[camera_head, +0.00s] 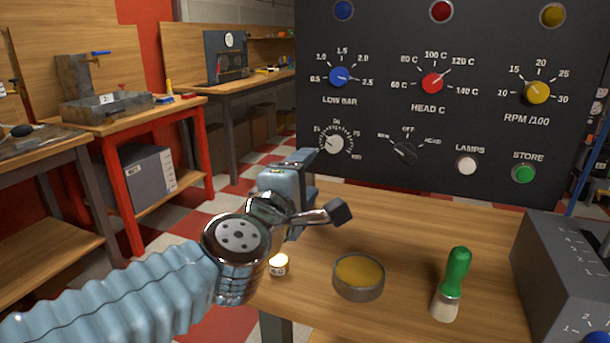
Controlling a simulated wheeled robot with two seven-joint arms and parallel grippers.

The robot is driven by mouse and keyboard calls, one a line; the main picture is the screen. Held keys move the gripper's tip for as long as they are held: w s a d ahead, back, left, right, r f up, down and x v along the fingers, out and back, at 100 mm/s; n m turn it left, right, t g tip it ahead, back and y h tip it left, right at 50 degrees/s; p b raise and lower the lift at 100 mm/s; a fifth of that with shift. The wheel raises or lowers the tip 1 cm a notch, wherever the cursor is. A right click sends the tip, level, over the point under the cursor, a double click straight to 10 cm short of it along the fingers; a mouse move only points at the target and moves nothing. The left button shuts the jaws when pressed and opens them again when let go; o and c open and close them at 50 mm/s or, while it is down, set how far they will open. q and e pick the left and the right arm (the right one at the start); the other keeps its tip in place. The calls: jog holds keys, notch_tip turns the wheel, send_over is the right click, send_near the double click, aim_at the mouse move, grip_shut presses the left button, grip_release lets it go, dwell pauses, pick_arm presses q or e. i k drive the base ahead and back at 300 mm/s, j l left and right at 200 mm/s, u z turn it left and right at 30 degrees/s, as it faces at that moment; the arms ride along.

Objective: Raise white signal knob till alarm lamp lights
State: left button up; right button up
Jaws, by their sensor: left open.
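The white knob (335,143) sits at the lower left of the black panel (390,110), inside a dial scale marked up to 100. Its pointer is toward the low, left side of the scale. The label under it does not show. Three lamps run along the panel's top edge: blue (344,9), red (441,11) and yellow (552,14). They look dark, and none is labelled as the alarm lamp in view. My left gripper (325,183) is open and empty, just below and in front of the white knob. My right gripper is not in view.
Blue (339,76), red (432,83) and yellow (537,92) knobs and a black selector (405,153) are nearby. On the wooden table (420,225) stand a round tin (358,277), a small white pot (278,265), a green-handled tool (457,270) and a grey box (560,270).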

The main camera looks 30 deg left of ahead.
aim_at(334, 144)
jog(key=k+l, duration=0.2)
jog(key=k, duration=0.3)
jog(key=k+l, duration=0.15)
jog(key=k, duration=0.3)
